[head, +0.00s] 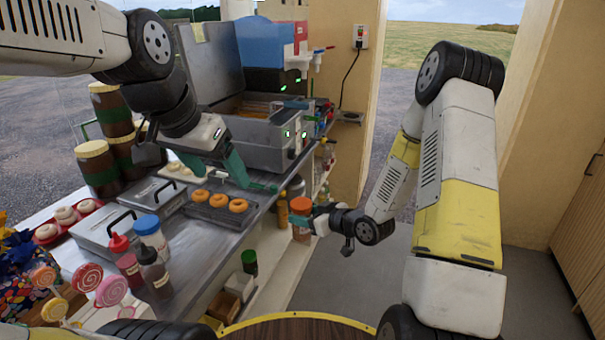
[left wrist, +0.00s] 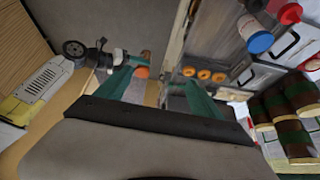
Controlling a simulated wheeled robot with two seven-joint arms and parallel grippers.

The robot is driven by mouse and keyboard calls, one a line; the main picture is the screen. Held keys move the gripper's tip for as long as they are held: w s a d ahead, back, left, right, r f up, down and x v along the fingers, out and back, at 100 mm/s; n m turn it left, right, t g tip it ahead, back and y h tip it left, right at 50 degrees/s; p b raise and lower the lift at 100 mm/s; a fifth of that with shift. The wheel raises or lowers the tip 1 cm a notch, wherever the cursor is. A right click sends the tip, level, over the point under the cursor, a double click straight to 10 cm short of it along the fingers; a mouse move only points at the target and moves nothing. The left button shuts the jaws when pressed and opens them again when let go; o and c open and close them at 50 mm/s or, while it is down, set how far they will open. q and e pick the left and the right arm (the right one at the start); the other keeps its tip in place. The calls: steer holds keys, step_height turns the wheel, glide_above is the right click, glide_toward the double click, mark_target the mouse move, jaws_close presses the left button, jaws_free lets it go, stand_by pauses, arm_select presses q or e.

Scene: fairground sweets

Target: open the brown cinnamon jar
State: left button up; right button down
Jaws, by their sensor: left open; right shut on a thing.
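The cinnamon jar, with an orange lid (head: 301,205) and brownish body, is held upright in my right gripper (head: 316,222), beside the counter's right edge. My right gripper is shut on it from the right. The jar's orange lid (left wrist: 142,72) also shows in the left wrist view, between and beyond my left fingers. My left gripper (head: 256,177) is open and empty, its green fingers over the counter near the doughnuts, left of and above the jar. The lid appears to be on the jar.
A rack of orange doughnuts (head: 219,207) lies on the steel counter (head: 205,250) near my left gripper. Sauce bottles (head: 154,272) stand nearer the front. A fryer (head: 265,140) stands behind. Shelves with bottles and jars (head: 249,262) lie under the counter. The floor right of the jar is clear.

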arm_select(q)
steer(key=w+d+m+g, duration=0.2)
steer(key=w+d+m, duration=0.1)
steer(key=w+m, duration=0.35)
steer(key=m+g+y, duration=0.2)
steer(key=m+g, duration=0.1)
steer(key=m, duration=1.3)
glide_above(303, 202)
step_height(303, 202, down, 15)
steer(key=shift+s, duration=0.1)
step_height(303, 202, down, 7)
steer(key=shift+f, duration=0.15)
steer(key=shift+c, duration=0.5)
